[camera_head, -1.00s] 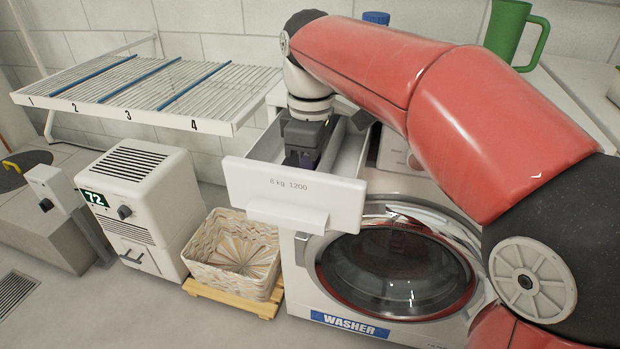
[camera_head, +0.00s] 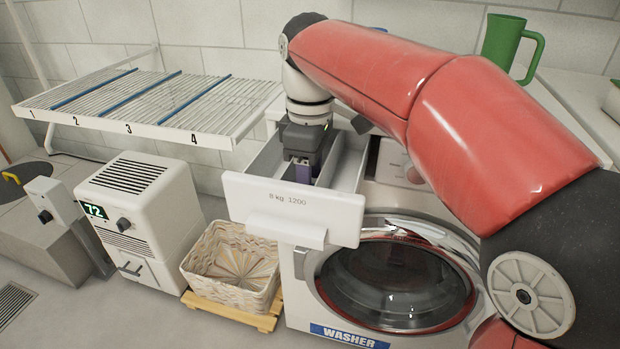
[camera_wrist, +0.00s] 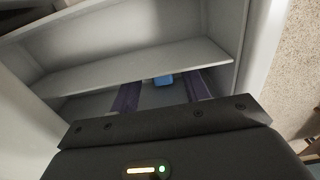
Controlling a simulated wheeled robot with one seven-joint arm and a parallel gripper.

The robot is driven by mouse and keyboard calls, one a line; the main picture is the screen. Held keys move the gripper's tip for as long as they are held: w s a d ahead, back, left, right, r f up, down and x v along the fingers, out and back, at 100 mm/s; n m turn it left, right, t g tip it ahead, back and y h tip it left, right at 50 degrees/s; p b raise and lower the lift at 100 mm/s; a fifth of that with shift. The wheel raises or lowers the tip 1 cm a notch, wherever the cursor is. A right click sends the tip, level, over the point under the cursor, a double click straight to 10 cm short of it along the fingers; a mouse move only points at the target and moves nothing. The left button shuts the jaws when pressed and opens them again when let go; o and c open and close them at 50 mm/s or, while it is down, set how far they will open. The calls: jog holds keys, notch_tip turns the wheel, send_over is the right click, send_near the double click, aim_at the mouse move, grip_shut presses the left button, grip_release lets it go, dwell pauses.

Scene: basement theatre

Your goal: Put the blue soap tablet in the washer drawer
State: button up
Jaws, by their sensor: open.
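The washer drawer (camera_head: 292,208) is pulled out at the top left of the washer, its white front marked "8 kg 1200". My gripper (camera_head: 303,172) points down into it, just behind the front panel. In the wrist view, the small blue soap tablet (camera_wrist: 163,79) lies inside a drawer compartment (camera_wrist: 150,53). It shows in the gap between the two purple fingers of my open gripper (camera_wrist: 163,90), apart from both. The tablet is hidden in the head view.
The washer (camera_head: 390,285) has a round door below the drawer. A woven basket (camera_head: 225,285) stands on a wooden base to its left, beside a white dehumidifier-like unit (camera_head: 145,205). A wire rack (camera_head: 130,105) is behind. A green mug (camera_head: 503,42) stands at back right.

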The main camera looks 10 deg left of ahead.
notch_tip(320, 180, up, 10)
jog(key=p, duration=0.2)
jog(key=shift+r, duration=0.25)
jog(key=shift+d, duration=0.1)
jog(key=s+d+f+m+t, duration=0.2)
jog(key=s+d+f+m, duration=0.3)
jog(key=d, duration=0.3)
jog(key=s+d+f+m+t, duration=0.1)
jog(key=s+d+f+m, duration=0.4)
jog(key=d, duration=0.4)
jog(key=s+d+f+m+t, duration=0.2)
jog(key=s+d+f+m, duration=0.2)
jog(key=d+f+m, duration=0.3)
jog(key=shift+s+d+f+t, duration=0.2)
jog(key=shift+s+d+t, duration=0.15)
jog(key=shift+d, duration=0.35)
